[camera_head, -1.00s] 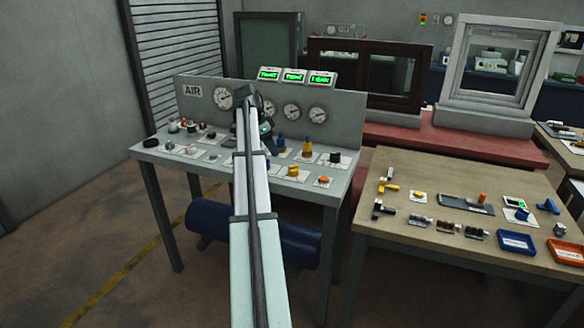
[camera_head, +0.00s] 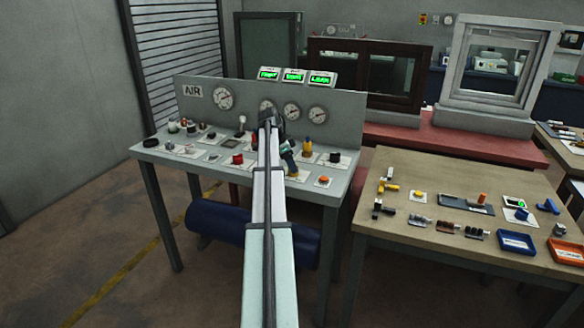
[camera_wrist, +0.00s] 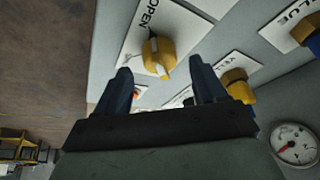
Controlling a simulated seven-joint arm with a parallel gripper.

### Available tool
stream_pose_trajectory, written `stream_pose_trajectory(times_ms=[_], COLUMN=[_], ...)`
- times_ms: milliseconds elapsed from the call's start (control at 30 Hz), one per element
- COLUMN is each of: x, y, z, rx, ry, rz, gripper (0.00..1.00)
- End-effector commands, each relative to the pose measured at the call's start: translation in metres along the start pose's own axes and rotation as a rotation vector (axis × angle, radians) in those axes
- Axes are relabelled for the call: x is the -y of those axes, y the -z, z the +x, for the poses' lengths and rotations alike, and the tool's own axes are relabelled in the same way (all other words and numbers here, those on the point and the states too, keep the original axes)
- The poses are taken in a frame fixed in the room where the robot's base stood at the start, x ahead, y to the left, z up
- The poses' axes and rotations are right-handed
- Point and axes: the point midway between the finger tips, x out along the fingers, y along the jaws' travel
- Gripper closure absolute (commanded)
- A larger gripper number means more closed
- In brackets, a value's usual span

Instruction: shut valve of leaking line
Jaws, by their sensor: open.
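My gripper (camera_head: 288,155) is above the right part of the grey air bench, hiding some of its fittings. In the wrist view my gripper (camera_wrist: 161,75) is open, with a dark finger on either side. A yellow knob (camera_wrist: 158,55) on a white plate marked OPEN shows just beyond the gap between the fingertips. No contact with it is visible. A second yellow valve (camera_wrist: 237,86) stands beside the right finger, and a blue fitting (camera_wrist: 313,42) is at the right edge. In the head view the tall yellow valve (camera_head: 307,146) stands right of the gripper.
The bench's back panel (camera_head: 342,105) carries several gauges and three green displays (camera_head: 295,76), whose text is hard to read. Several knobs and buttons crowd the benchtop, including a red one (camera_head: 237,159) and an orange one (camera_head: 323,181). A wooden table (camera_head: 400,240) stands to the right.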

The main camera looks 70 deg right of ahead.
Motion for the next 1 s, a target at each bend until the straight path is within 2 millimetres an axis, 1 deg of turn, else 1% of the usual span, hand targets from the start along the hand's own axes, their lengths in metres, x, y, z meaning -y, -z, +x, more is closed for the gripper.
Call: stream_pose_trajectory(times_ms=[33,200,367,600,1000], x=[0.0,0.0,0.0,0.0,0.0], y=[0.0,0.0,0.0,0.0,0.0], z=[0.007,0.02,0.024,0.024,0.024], rx=[0.001,0.0,0.0,0.0,0.0], ry=[-0.002,0.0,0.0,0.0,0.0], rz=[0.0,0.0,0.0,0.0,0.0], gripper=[0.3,0.3,0.3,0.3,0.68])
